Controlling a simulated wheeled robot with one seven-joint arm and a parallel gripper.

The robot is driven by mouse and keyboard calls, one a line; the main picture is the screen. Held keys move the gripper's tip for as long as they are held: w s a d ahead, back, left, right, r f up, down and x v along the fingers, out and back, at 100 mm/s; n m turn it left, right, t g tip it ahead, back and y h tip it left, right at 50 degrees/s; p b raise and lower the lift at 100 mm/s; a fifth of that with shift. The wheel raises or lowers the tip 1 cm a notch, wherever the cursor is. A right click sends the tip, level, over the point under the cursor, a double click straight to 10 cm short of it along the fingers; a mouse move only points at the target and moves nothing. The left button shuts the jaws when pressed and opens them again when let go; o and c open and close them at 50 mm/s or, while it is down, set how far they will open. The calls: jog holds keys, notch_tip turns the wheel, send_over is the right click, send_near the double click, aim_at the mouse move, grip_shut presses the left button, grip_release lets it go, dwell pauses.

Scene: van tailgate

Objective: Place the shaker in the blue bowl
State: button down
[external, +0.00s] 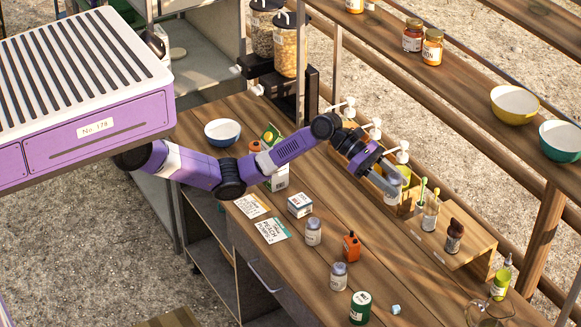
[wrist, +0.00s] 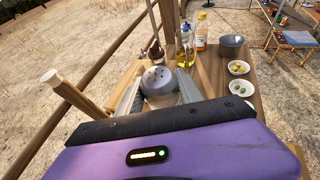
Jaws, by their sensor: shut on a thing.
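My gripper (external: 392,187) is shut on a small shaker (external: 392,194) with a grey, rounded cap. It holds the shaker by the wooden rack on the right side of the worktop. In the wrist view the shaker's holed cap (wrist: 158,80) sits between the two fingers (wrist: 158,92). Whether its base touches anything is hidden. The blue bowl (external: 222,132), white inside and apparently empty, stands at the back left of the worktop, well away from my gripper. I cannot make it out in the wrist view.
Bottles, pump dispensers (external: 402,152) and a brush jar (external: 430,213) crowd the rack (external: 467,247). Two similar jars (external: 313,232) (external: 339,276), an orange bottle (external: 352,247) and a green tin (external: 361,308) stand nearer the front.

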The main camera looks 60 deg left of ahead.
jog(key=w+a+n+t+y, duration=0.15)
jog(key=w+a, duration=0.25)
jog(key=a, duration=0.8)
jog(key=w+a+n+t+y, duration=0.1)
jog(key=w+a+n+t, duration=0.25)
jog(key=a, duration=0.85)
jog(key=n+t+y, duration=0.3)
jog(key=n+y, duration=0.7)
jog(key=y, duration=0.2)
send_over(223, 127)
jog(key=s+d, duration=0.2)
jog(key=d, duration=0.3)
notch_tip(223, 127, down, 20)
jog(key=shift+s+f, duration=0.15)
jog(key=shift+f, duration=2.55)
